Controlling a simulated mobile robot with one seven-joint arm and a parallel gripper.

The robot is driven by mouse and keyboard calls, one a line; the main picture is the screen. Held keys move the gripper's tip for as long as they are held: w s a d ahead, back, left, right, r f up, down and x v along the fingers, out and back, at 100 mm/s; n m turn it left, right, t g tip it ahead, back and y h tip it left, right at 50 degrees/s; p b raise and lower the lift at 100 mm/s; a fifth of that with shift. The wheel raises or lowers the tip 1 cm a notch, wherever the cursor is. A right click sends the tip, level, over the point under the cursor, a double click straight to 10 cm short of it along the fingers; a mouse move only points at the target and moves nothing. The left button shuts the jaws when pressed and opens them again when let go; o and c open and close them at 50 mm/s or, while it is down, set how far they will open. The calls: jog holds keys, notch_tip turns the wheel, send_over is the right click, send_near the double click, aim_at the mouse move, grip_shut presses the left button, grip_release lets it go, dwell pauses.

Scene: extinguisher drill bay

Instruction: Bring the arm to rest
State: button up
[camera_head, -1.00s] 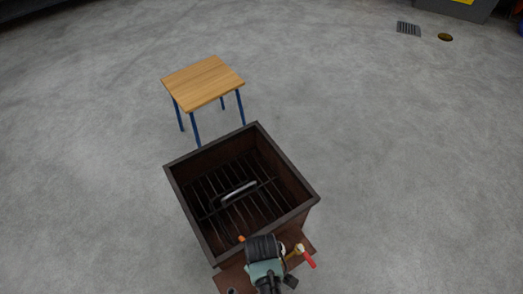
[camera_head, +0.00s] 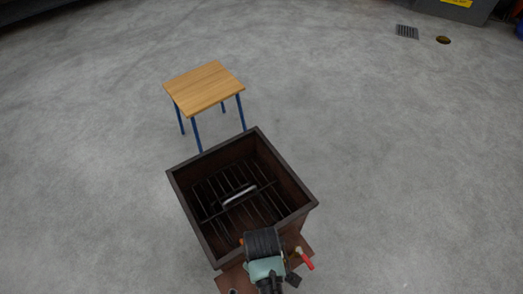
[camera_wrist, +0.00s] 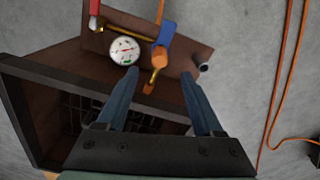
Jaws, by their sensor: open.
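My gripper (camera_wrist: 158,95) shows in the wrist view as two blue-grey fingers standing apart, with nothing held between them. It is over the near edge of a dark brown open box (camera_head: 180,190) and its side shelf (camera_wrist: 185,60). In the head view my arm's end covers part of the shelf, and the fingertips are hidden there. On the shelf in the wrist view are a round white gauge (camera_wrist: 125,50), a brass pipe, a red handle (camera_wrist: 94,15) and an orange and blue fitting (camera_wrist: 160,58).
The box holds a dark grate with a bar handle (camera_head: 239,195). A wooden-topped stool (camera_head: 204,86) with blue legs stands behind it. Orange hoses (camera_wrist: 280,85) run on the floor. The grey floor is clear to the right. A drain grate (camera_head: 407,31) lies far back.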

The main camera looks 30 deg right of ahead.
notch_tip(320, 180, up, 5)
jog(key=shift+r+p, duration=0.1)
jog(key=shift+p, duration=0.45)
